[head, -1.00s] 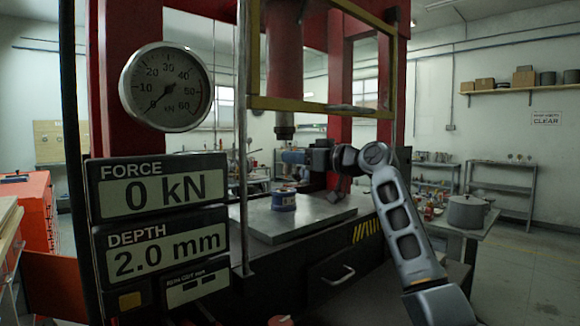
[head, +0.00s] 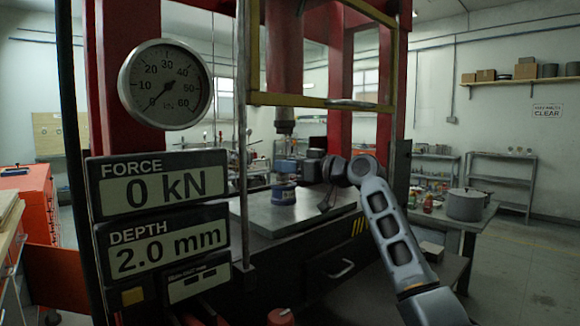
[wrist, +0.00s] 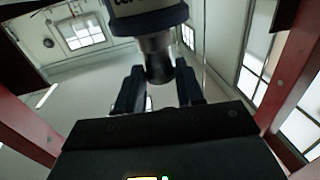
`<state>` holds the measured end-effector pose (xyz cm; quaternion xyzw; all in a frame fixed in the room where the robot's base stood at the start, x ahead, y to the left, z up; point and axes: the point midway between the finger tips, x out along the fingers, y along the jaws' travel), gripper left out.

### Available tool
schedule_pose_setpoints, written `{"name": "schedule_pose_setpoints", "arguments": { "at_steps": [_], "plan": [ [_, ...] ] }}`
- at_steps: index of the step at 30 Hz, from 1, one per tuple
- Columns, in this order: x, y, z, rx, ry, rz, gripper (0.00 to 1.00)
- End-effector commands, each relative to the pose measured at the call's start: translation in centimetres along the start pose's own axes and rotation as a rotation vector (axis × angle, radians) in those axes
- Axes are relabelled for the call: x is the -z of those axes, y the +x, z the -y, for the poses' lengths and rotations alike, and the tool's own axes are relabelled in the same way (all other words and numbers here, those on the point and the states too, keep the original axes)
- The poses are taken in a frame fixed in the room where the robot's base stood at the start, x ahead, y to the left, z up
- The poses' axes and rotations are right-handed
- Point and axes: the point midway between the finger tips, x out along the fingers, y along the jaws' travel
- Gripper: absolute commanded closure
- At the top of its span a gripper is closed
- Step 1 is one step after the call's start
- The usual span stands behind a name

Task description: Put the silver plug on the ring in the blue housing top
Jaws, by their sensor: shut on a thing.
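The blue housing (head: 283,194) stands upright on the grey press bed (head: 262,215). In the wrist view my gripper (wrist: 160,82) is shut on the silver plug (wrist: 157,62), a short dark metallic cylinder between the two blue-black fingers. The plug overlaps the housing's edge in that view; I cannot tell whether they touch. The ring inside the housing top is hidden.
The press ram (head: 284,125) hangs directly above my gripper. A yellow guard frame (head: 320,103) and red posts surround the work space. The gauge (head: 166,84) and the FORCE and DEPTH displays (head: 160,210) stand at left. A grey pot (head: 464,205) is at right.

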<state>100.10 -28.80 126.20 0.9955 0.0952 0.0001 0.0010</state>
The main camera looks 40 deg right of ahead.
Motion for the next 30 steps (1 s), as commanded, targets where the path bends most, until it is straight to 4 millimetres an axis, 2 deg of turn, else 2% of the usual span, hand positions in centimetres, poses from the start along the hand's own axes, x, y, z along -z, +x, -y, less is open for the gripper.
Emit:
{"name": "schedule_pose_setpoints", "arguments": {
  "at_steps": [11,12,20,30],
  "plan": [
    [-1.2,0.1,0.0,0.001,0.003,0.006,1.0],
    [-1.4,0.1,0.0,0.001,0.004,0.009,0.61],
    [-1.8,0.2,0.1,0.002,0.006,0.014,0.37],
    [-1.2,0.2,0.1,0.003,0.005,0.016,0.37]
  ]
}}
